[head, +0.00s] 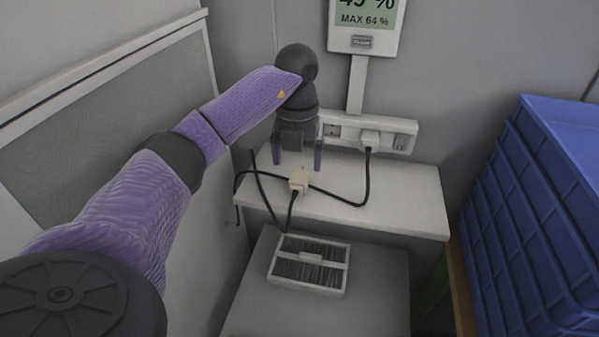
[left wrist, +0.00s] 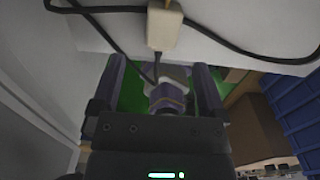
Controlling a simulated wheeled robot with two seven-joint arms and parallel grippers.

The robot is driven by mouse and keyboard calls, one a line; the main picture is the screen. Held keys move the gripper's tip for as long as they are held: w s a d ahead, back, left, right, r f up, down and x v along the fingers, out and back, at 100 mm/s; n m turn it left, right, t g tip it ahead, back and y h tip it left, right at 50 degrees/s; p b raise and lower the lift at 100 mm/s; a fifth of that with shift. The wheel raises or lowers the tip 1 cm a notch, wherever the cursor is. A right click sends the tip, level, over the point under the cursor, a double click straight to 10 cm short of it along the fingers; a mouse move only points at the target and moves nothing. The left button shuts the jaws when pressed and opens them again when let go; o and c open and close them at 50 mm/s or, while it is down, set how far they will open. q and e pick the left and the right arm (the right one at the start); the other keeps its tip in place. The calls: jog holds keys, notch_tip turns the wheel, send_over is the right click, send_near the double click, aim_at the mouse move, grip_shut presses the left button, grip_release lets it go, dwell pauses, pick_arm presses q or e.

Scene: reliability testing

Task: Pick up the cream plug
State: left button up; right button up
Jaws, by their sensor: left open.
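The cream plug (head: 299,181) lies on the white ledge (head: 395,205), with a black cable running from it down over the front edge. My left gripper (head: 298,162) is open, its fingers pointing down just behind the plug in the head view. In the left wrist view the cream plug (left wrist: 164,29) shows at the top, beyond the fingertips of my left gripper (left wrist: 159,68) and roughly in line with the gap between them. The plug is not between the fingers. My right gripper is not in view.
A white socket strip (head: 345,128) with a plugged-in white plug (head: 369,139) is on the wall behind. A black cable (head: 345,201) loops over the ledge. A vented box (head: 310,264) sits below in front. Blue crates (head: 530,220) stand right; a display (head: 365,25) hangs above.

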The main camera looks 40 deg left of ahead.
aim_at(298, 180)
pick_arm(q)
notch_tip(298, 180, down, 5)
jog(key=shift+r+b, duration=0.1)
jog(key=shift+b, duration=0.75)
jog(key=shift+w+f, duration=0.1)
jog(key=shift+f, duration=0.3)
jog(key=shift+r, duration=0.15)
jog(key=shift+c, duration=1.3)
grip_shut()
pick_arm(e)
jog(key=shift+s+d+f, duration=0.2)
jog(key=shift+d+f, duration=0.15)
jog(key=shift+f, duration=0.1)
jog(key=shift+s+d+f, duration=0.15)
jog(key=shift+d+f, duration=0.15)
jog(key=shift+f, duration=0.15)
pick_arm(q)
notch_tip(298, 180, up, 9)
jog(key=p, duration=0.3)
jog(key=shift+r, duration=0.5)
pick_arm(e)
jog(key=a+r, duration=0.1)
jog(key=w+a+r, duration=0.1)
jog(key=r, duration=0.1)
